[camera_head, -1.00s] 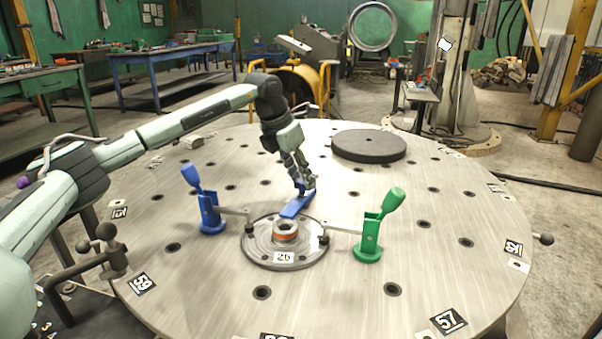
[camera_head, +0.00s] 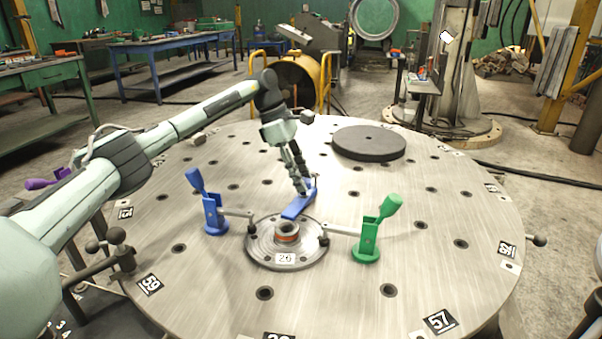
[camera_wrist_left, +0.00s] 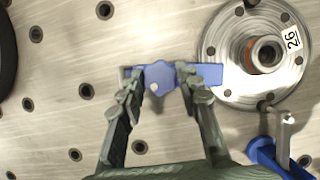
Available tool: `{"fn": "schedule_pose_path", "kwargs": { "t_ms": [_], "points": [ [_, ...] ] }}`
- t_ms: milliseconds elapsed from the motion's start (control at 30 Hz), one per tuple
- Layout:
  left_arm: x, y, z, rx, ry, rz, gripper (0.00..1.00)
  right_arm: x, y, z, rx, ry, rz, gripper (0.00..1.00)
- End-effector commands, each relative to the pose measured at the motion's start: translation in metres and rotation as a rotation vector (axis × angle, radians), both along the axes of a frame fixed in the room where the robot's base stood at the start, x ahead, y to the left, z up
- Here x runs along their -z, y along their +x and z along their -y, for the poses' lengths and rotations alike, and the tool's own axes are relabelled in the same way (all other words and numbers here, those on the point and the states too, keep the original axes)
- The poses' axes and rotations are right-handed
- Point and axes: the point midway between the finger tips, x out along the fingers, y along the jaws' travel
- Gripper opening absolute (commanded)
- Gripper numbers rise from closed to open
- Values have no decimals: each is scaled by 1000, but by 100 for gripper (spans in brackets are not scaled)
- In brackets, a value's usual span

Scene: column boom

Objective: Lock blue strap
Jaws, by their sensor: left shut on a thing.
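The blue strap (camera_head: 297,207) is a flat bar lying at the far edge of the round flange (camera_head: 262,253) in the middle of the table. My left gripper (camera_head: 302,188) reaches down onto the strap's far end. In the left wrist view, the strap (camera_wrist_left: 208,75) runs toward the flange (camera_wrist_left: 225,88), and the fingers of my left gripper (camera_wrist_left: 160,76) sit on both sides of its wide blue part, shut on it. The exact finger contact is too small to tell. My right gripper is not in view.
A blue toggle clamp (camera_head: 214,215) stands left of the flange and a green one (camera_head: 367,240) right of it, their arms reaching to the flange. A dark round disc (camera_head: 369,143) lies behind to the right. The front of the round table (camera_head: 330,300) is clear.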

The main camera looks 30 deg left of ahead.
Motion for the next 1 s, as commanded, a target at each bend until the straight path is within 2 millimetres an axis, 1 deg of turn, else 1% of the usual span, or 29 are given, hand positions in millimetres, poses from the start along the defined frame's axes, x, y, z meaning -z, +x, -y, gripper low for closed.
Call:
{"fn": "schedule_pose_path", "kwargs": {
  "t_ms": [100,267,600,800,1000],
  "points": [
    [0,1,1,111,-1,-3,5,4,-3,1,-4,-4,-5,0],
    [0,2,0,260,0,-3,4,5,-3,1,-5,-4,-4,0],
    [1,3,0,532,2,-2,4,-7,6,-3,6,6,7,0],
    [1,4,0,630,3,-2,4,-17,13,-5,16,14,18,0],
    [0,4,0,682,2,0,4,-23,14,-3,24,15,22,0]
  ]
}}
